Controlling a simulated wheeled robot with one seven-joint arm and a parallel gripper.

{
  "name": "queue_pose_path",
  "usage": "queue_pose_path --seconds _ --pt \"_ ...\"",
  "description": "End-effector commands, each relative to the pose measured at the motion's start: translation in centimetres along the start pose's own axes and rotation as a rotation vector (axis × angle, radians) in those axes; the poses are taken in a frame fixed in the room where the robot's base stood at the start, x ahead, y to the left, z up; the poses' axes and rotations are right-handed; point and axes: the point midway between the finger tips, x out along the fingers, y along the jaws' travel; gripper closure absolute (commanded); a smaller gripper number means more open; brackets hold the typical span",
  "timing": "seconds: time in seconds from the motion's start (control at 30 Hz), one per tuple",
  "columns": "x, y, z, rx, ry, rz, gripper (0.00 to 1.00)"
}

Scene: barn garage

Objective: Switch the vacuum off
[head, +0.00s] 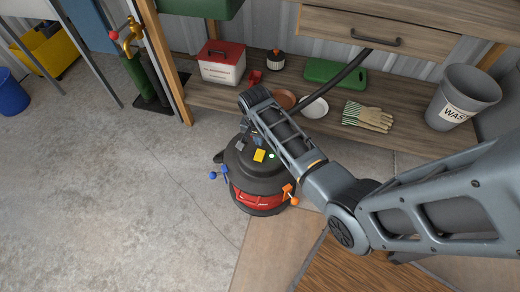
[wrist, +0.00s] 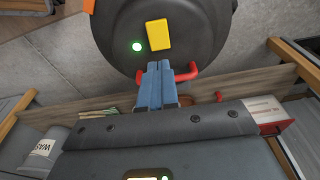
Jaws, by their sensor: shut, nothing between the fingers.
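The vacuum (head: 262,190) is a dark round canister with a red band, standing on the floor in front of the bench. A yellow switch (head: 259,155) and a lit green light (head: 271,156) are on its top. The wrist view also shows the vacuum's dark top (wrist: 195,25), the yellow switch (wrist: 158,34) and the glowing green light (wrist: 137,46). My gripper (wrist: 158,66) is shut and empty, its blue fingers pointing at the top, just below the switch in the wrist picture. I cannot tell whether they touch the vacuum.
The wooden bench's low shelf (head: 205,95) behind the vacuum holds a red-lidded box (head: 221,65), a green case (head: 335,73), gloves (head: 368,115) and a grey waste bin (head: 464,97). A dark hose (head: 348,67) passes over the shelf.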

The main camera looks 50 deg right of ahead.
Motion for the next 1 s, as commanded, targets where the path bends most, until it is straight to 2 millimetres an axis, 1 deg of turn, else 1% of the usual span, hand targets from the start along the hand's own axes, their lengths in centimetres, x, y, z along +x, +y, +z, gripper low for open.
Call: queue_pose_path --seconds 0.03,0.2,0.4,0.6,1.0 --pt "1.4 0.0 0.1 0.000 -0.002 0.002 1.00" --pt "4.5 0.0 0.1 0.000 -0.002 0.001 1.00" --pt "7.0 0.0 0.0 0.000 -0.001 0.000 1.00" --pt "7.8 0.0 0.0 0.000 0.000 0.000 1.00" --pt "8.1 -0.1 -0.2 0.001 -0.021 0.001 1.00"
